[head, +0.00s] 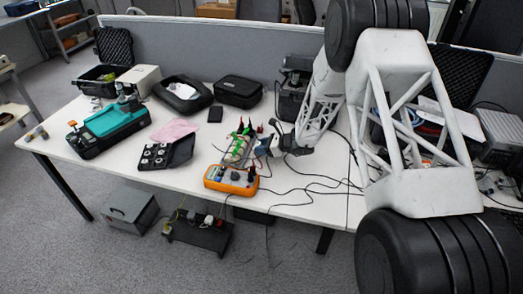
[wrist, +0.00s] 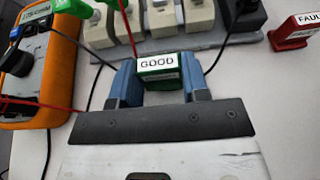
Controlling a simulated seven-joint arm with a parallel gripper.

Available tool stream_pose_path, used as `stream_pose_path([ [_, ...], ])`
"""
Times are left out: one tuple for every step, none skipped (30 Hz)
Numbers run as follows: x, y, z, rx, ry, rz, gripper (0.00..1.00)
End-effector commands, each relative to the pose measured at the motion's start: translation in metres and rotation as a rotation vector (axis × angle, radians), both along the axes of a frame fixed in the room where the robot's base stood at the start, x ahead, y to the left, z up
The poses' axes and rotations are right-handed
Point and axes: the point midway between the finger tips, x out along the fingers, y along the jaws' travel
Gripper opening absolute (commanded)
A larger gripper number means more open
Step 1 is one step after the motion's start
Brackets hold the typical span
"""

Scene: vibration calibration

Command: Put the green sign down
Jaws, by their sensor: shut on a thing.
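The green sign (wrist: 158,68) has a white label reading "GOOD" and sits between the blue fingers of my gripper (wrist: 160,82) in the wrist view. The gripper is shut on it. In the head view my gripper (head: 268,148) is low over the white table, to the right of the strip of blocks. I cannot make out the green sign there. Whether the sign's underside touches the table is hidden.
An orange meter (head: 231,180) with leads stands at the front; it also shows in the wrist view (wrist: 40,62). A grey strip with cream blocks (wrist: 158,18) lies just beyond the sign. A red sign (wrist: 294,32) stands at right. Loose cables cross the table.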

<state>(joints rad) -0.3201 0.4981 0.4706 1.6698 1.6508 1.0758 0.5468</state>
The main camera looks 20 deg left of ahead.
Motion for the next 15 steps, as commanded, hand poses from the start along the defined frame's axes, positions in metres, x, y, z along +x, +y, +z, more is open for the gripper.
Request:
stream_pose_path([
  [0.0, 0.0, -0.006, -0.001, 0.002, 0.0, 0.19],
  [0.0, 0.0, -0.009, 0.0, 0.002, 0.0, 0.19],
  [0.0, 0.0, -0.012, 0.0, 0.001, 0.001, 0.19],
  [0.0, 0.0, -0.013, 0.0, 0.0, 0.001, 0.19],
  [0.0, 0.0, -0.014, 0.0, 0.0, 0.001, 0.19],
  [0.0, 0.0, -0.016, 0.0, -0.001, 0.0, 0.19],
  [0.0, 0.0, -0.016, 0.0, -0.001, 0.0, 0.19],
  [0.0, 0.0, -0.016, 0.0, -0.001, 0.0, 0.19],
  [0.0, 0.0, -0.016, 0.0, -0.001, 0.0, 0.19],
  [0.0, 0.0, -0.016, 0.0, -0.001, 0.0, 0.19],
  [0.0, 0.0, -0.016, 0.0, -0.001, 0.0, 0.19],
  [0.0, 0.0, -0.016, 0.0, -0.001, 0.0, 0.19],
  [0.0, 0.0, -0.016, 0.0, -0.001, 0.0, 0.19],
  [0.0, 0.0, -0.016, 0.0, 0.0, 0.0, 0.19],
  [0.0, 0.0, -0.016, 0.0, 0.0, 0.0, 0.19],
])
